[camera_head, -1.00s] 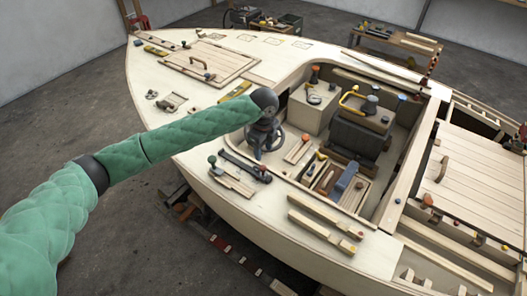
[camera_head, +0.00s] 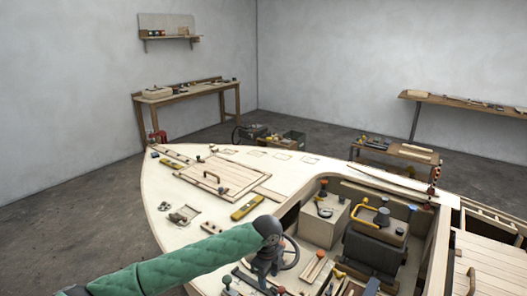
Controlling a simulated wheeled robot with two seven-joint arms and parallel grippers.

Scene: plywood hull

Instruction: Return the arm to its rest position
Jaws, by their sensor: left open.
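My left arm, in a green quilted sleeve, comes in from the lower left of the head view. Its dark left gripper (camera_head: 262,277) hangs over the deck edge beside the cockpit, close to the steering wheel (camera_head: 289,253). The fingers point down and are small and dark; nothing can be made out between them. The wheel is partly behind the gripper. The plywood hull (camera_head: 165,222) lies under the arm. My right gripper is not in this view.
The cockpit holds a pale box (camera_head: 324,222) and a dark seat (camera_head: 374,252). A yellow tool (camera_head: 247,207) and a slatted hatch (camera_head: 220,177) lie on the foredeck. A workbench (camera_head: 190,92) stands by the back wall. Bare floor (camera_head: 75,205) lies left of the hull.

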